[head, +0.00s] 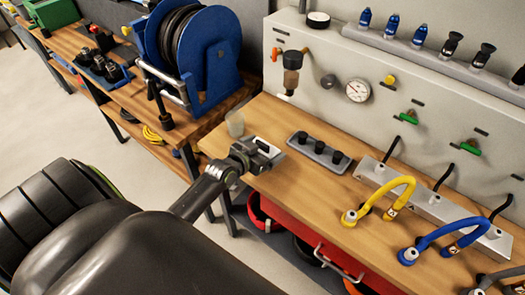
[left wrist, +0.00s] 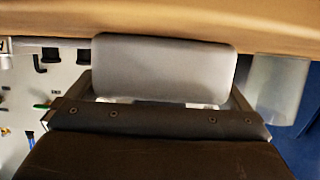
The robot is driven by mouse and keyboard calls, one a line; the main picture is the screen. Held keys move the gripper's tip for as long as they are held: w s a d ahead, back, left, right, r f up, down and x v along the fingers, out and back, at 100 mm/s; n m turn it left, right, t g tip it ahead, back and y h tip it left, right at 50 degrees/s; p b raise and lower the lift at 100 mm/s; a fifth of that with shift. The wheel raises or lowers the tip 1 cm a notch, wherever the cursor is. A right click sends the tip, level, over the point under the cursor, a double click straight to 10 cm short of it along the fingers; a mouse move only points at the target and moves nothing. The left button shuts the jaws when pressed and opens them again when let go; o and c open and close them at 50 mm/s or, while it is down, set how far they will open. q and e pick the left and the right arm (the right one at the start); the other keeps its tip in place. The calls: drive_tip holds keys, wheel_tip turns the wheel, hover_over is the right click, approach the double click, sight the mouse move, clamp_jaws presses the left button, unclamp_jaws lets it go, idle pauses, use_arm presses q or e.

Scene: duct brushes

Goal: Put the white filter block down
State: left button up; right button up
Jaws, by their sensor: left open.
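The white filter block (left wrist: 163,67) fills the middle of the left wrist view as a pale grey, rounded block. Its edge meets the wooden bench top, which shows along the top of that view. My left gripper (head: 262,152) is at the near-left edge of the bench in the head view, with its jaws open. In the left wrist view its fingers lie on either side of the block, with the block between them. In the head view the block shows only as a small pale patch, mostly hidden by the gripper. My right gripper is not in view.
A translucent cup (head: 235,124) stands close beside my left gripper; it also shows in the left wrist view (left wrist: 280,82). A grey strip with black knobs (head: 319,152) lies to the right. Yellow (head: 385,197) and blue (head: 445,235) hoses are further right. Bare bench lies in front.

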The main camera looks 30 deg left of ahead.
use_arm(q)
drive_tip(key=shift+w+f, duration=0.2)
drive_tip(key=shift+w, duration=0.35)
drive_tip(key=shift+c, duration=0.4)
drive_tip(key=c, duration=0.7)
